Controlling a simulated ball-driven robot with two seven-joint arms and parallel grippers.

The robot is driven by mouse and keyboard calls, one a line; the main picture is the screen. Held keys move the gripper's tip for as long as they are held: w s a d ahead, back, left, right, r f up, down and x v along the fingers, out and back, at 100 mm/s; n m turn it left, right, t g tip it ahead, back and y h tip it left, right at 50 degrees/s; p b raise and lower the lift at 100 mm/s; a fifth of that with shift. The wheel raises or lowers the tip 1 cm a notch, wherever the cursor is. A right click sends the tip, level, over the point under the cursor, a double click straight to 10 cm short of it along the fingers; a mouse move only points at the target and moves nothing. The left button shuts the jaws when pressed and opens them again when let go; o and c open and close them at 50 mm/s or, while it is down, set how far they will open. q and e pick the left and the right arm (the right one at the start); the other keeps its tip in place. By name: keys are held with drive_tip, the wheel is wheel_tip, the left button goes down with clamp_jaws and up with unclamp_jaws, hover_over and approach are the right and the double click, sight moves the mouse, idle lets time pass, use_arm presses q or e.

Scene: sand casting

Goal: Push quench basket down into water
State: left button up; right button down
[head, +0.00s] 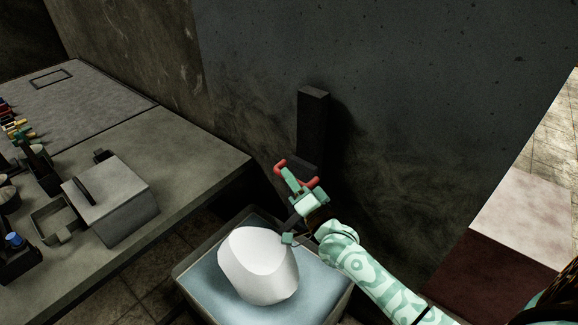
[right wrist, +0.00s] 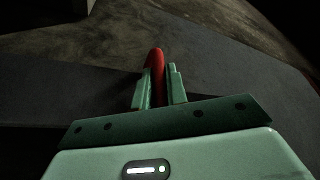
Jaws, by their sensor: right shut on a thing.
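My right gripper (head: 295,180) is shut on a red handle (head: 281,166) above the back right rim of the quench tank (head: 188,279). In the right wrist view the red handle (right wrist: 155,60) stands between the two green fingers (right wrist: 158,88). The tank is a rectangular tub with pale blue water (head: 207,288). A large, smooth white shape (head: 262,267) covers much of the water. I cannot tell what it is. I see no basket clearly; whatever hangs from the handle is hidden. My left gripper is not in view.
A dark upright post (head: 313,125) stands by the wall behind the gripper. A grey workbench (head: 205,160) at the left carries a metal box (head: 112,203), a small tray (head: 58,220) and several tools. A pale and dark red surface (head: 520,220) lies at the right.

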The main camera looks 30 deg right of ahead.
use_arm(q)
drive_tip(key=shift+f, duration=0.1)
use_arm(e)
drive_tip(key=shift+f, duration=0.35)
drive_tip(key=c, duration=1.4)
unclamp_jaws()
drive_tip(key=shift+s+r, duration=0.1)
